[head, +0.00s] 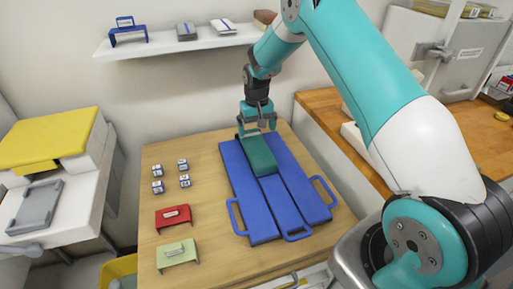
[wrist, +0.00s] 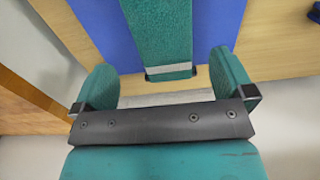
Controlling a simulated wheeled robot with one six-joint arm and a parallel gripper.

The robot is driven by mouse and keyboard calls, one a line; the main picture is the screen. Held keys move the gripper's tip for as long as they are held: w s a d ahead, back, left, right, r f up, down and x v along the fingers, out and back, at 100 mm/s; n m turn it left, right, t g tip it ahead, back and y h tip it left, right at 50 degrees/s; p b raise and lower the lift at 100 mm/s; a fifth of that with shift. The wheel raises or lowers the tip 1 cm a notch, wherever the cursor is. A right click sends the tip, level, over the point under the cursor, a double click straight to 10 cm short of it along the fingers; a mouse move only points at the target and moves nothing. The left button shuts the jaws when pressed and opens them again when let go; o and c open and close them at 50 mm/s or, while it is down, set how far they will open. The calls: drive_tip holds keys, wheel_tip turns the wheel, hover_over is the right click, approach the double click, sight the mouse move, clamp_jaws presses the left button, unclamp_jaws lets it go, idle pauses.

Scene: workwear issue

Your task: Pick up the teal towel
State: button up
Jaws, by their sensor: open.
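The teal towel (head: 259,156) lies as a narrow folded strip on the middle panel of the blue folding board (head: 253,212), near the board's back end. In the wrist view the towel (wrist: 167,32) has a pale band across its near end and runs away between my fingers. My gripper (head: 257,127) is open over the towel's back end. In the wrist view the two teal fingers of my gripper (wrist: 163,82) stand apart, one on either side of the line of the towel. I see no contact with the towel.
Several small labelled blocks (head: 184,181), a red stand (head: 174,216) and a green stand (head: 178,253) are on the wooden table (head: 215,235), left of the board. A wall shelf (head: 175,43) hangs behind. A wooden counter (head: 325,107) stands at right.

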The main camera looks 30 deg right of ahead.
sight(257, 146)
wheel_tip(257, 146, down, 3)
drive_tip(key=shift+f, duration=0.1)
drive_tip(key=f+p, duration=0.1)
drive_tip(key=f, duration=0.1)
drive_tip(key=f+p, duration=0.1)
drive_tip(key=f, duration=0.1)
drive_tip(key=shift+s+a+p, duration=0.15)
drive_tip(key=shift+s+p, duration=0.1)
drive_tip(key=shift+p, duration=0.1)
drive_tip(key=shift+f, duration=0.6)
drive_tip(key=c, duration=0.9)
